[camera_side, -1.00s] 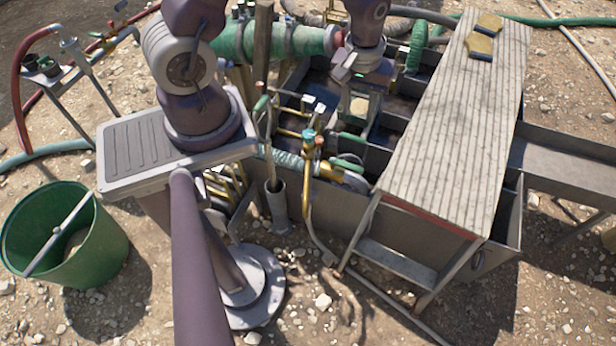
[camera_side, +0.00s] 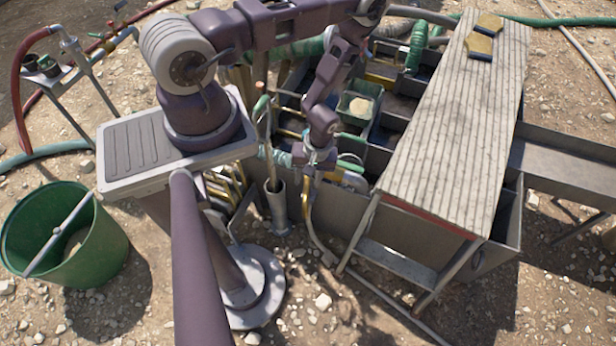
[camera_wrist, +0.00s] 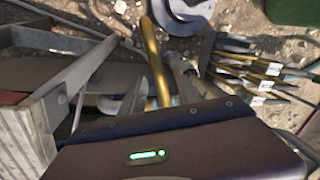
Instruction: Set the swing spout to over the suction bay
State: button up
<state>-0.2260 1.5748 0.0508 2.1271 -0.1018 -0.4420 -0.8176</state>
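A brass pipe stands upright against the near side of the mud tank (camera_side: 395,222). I cannot tell for sure which part is the swing spout. My gripper (camera_side: 305,192) points down at this pipe and covers its blue and orange fittings in the side view. In the wrist view the brass pipe (camera_wrist: 156,62) runs between the grey fingers of my gripper (camera_wrist: 163,88). The fingers look apart, with a gap beside the pipe. The tank's compartments lie behind my gripper; which one is the suction bay is not clear. A pale block (camera_side: 360,107) shows in one compartment.
A slatted walkway (camera_side: 450,120) covers the tank's right part, with gloves (camera_side: 483,38) on it. A grey upright tube (camera_side: 277,205) stands just left of my gripper. A green bucket (camera_side: 100,240) is at the far left. Stony ground in front has loose pipes.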

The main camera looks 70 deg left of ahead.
grip_shut()
jog(key=shift+r, duration=0.1)
dwell(1.2)
